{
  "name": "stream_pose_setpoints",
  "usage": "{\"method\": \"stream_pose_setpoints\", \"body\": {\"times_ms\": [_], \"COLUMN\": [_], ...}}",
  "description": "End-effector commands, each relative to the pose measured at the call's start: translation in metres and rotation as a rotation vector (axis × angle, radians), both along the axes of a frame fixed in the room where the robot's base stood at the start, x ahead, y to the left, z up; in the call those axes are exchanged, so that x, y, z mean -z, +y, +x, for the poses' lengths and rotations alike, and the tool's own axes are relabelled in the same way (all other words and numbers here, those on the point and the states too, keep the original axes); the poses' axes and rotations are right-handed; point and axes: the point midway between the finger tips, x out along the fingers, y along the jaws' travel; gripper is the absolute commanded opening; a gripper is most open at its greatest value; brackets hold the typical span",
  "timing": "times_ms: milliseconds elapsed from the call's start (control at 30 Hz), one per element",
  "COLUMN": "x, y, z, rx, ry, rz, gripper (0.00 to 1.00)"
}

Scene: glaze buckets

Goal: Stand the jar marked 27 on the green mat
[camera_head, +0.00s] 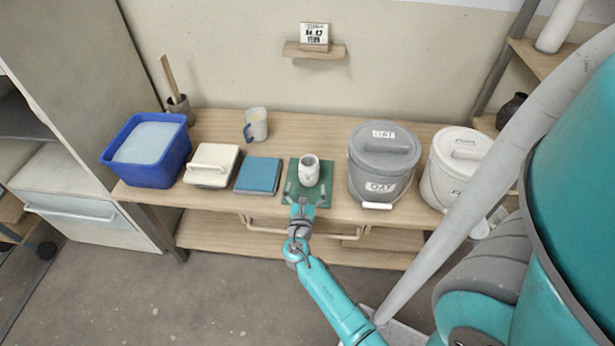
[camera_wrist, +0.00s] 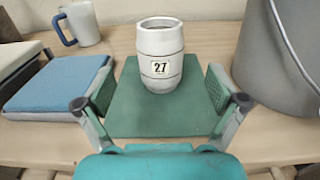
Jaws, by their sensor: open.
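The jar marked 27 (camera_wrist: 160,55) is white with dark bands and an open top. It stands upright on the green mat (camera_wrist: 162,115), towards its back part in the wrist view. The jar also shows on the mat (camera_head: 322,198) in the head view (camera_head: 309,170). My gripper (camera_wrist: 160,95) is open, its two fingers spread wide over the mat's left and right sides. The jar stands beyond the fingertips, with a visible gap between it and each finger. In the head view my gripper (camera_head: 303,190) is at the mat's front, in front of the jar.
A blue pad (camera_head: 258,175) lies left of the mat, with a white lidded box (camera_head: 211,166) and a blue tub (camera_head: 147,150) further left. A mug (camera_head: 257,124) stands behind. A grey bucket (camera_head: 382,163) stands close on the right, a white bucket (camera_head: 452,165) beyond it.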

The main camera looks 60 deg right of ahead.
Motion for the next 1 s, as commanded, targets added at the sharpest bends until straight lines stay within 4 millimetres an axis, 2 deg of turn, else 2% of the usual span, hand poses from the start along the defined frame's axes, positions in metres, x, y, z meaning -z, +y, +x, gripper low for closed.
{"method": "stream_pose_setpoints", "body": {"times_ms": [100,333,467,567,700,767,867,1000], "x": [0.0,0.001,0.014,0.034,0.06,0.066,0.07,0.06], "y": [0.013,0.022,0.037,0.067,0.124,0.148,0.189,0.242], "z": [-0.005,-0.009,-0.017,-0.031,-0.06,-0.073,-0.096,-0.131], "rx": [-0.002,-0.002,-0.038,-0.101,-0.192,-0.219,-0.251,-0.255], "ry": [0.0,-0.003,-0.051,-0.146,-0.336,-0.419,-0.559,-0.753], "rz": [0.001,0.004,0.076,0.217,0.502,0.631,0.849,1.158], "gripper": [0.95,0.95,0.95,0.95,0.95,0.95,0.95,0.95]}}
